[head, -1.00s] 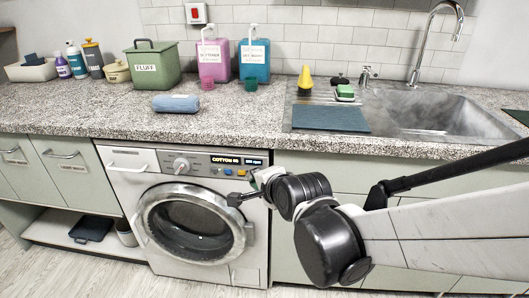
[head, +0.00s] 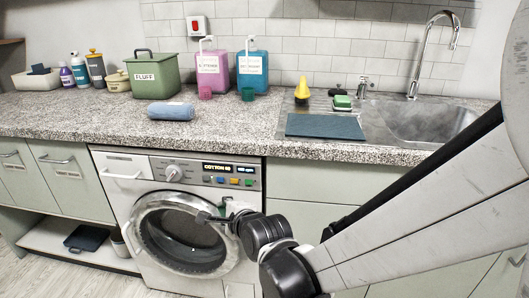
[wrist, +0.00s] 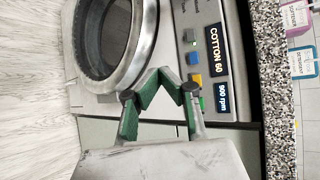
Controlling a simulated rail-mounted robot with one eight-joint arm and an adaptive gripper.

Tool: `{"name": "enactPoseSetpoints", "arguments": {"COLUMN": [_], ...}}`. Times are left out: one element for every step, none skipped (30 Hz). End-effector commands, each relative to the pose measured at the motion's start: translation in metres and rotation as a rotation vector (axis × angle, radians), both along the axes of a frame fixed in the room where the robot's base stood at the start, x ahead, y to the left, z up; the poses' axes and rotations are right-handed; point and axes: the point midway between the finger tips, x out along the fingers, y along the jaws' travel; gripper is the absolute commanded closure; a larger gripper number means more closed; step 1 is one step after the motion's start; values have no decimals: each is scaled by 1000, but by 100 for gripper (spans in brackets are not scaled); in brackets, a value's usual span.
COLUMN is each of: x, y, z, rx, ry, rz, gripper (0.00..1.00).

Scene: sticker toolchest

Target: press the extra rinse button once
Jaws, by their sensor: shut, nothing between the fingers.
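The washing machine (head: 130,210) stands under the counter, with its round door (head: 182,238) shut. Its control panel shows a dial (head: 173,173), a "COTTON 60" display (head: 217,168) and a row of small buttons. A blue button (head: 221,181), a yellow button (head: 235,182) and a green button (head: 249,182) are clear, with a grey one (wrist: 188,35) at the row's end. The button labels are too small to read. My gripper (head: 205,217) is shut and empty, in front of the door's upper right, below the buttons. In the wrist view its green-padded fingers (wrist: 170,78) appear beside the yellow button.
The granite counter (head: 60,113) overhangs just above the panel. On it are a green FLUFF bin (head: 152,76), a pink bottle (head: 209,69), a blue bottle (head: 252,69) and a rolled blue towel (head: 172,111). A sink (head: 425,122) lies to the right.

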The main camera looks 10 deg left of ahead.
Motion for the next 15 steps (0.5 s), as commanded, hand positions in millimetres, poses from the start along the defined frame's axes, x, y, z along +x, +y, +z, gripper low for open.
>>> {"name": "enactPoseSetpoints", "arguments": {"x": [2,3,6,8,11,15,18,22,27,31,35,40,44,48,53], "y": [0,0,0,0,0,0,-1,-1,-1,-2,-1,-1,-1,-2,-2], "z": [0,0,0,0,0,0,0,0,0,0,0,0,0,0,0], "rx": [-1,-1,-1,0,1,-1,-1,0,0,0,0,-1,-1,-1,-1], "ry": [0,0,0,1,1,0,0,1,1,1,1,1,1,1,0], "rz": [-1,-1,-1,-1,-2,-2,-2,-3,-2,-2,-3,-1,-2,-2,-2], "gripper": [100,100,100,100,100,100,100,100,100,100,100,100,100,100,100]}}
